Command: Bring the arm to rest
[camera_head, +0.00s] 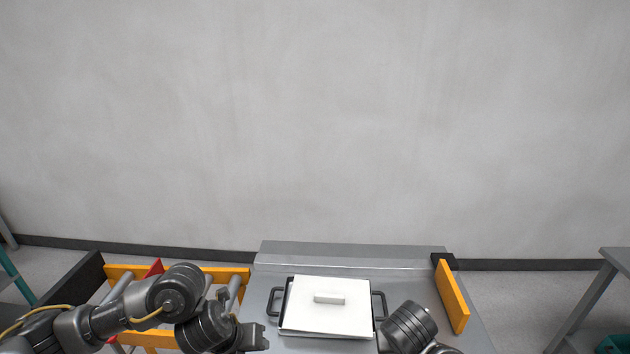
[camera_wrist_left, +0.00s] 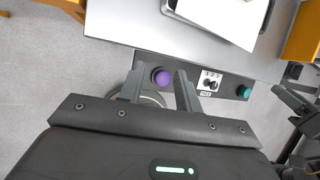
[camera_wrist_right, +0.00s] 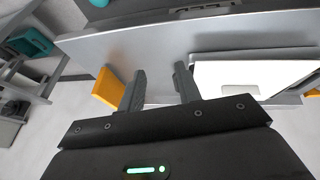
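My left arm comes in from the left in the head view, with its gripper (camera_head: 257,338) at the left front of the metal table. In the left wrist view this gripper (camera_wrist_left: 160,78) is open, with its fingers apart and nothing held. A purple button (camera_wrist_left: 161,77) shows between the fingers. My right arm shows at the bottom of the head view, right of the white lidded box (camera_head: 325,314); its gripper is out of sight there. In the right wrist view that gripper (camera_wrist_right: 160,78) is open and empty, with the white box (camera_wrist_right: 245,74) beside its right finger.
A yellow bar (camera_head: 452,296) stands at the table's right edge. A yellow frame with rollers (camera_head: 236,283) is left. A control panel (camera_wrist_left: 210,80) carries a teal button.

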